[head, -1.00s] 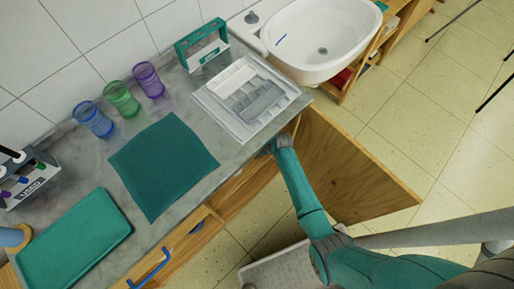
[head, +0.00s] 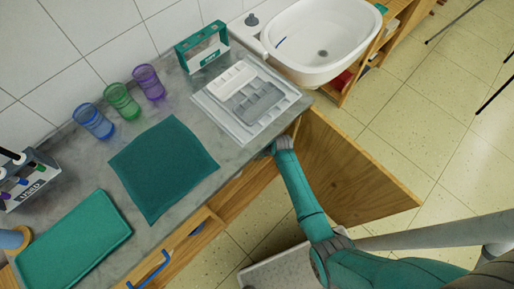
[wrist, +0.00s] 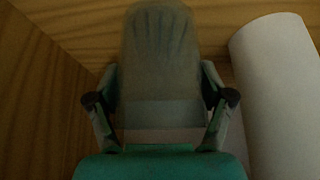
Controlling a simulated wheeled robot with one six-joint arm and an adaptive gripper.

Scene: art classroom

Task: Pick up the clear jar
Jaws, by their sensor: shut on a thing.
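The clear jar (wrist: 160,45) is a see-through, greyish vessel in the middle of the wrist view, upright in the picture, inside the dim wooden cabinet. My gripper (wrist: 160,95) has one finger on each side of it and is shut on it. Whether the jar's base touches a shelf cannot be told. In the head view my arm reaches in under the counter's front edge, and the countertop hides the gripper and the jar.
A white cylinder (wrist: 278,90) stands close on the right inside the cabinet. An open wooden door (head: 355,180) stands right of my arm.

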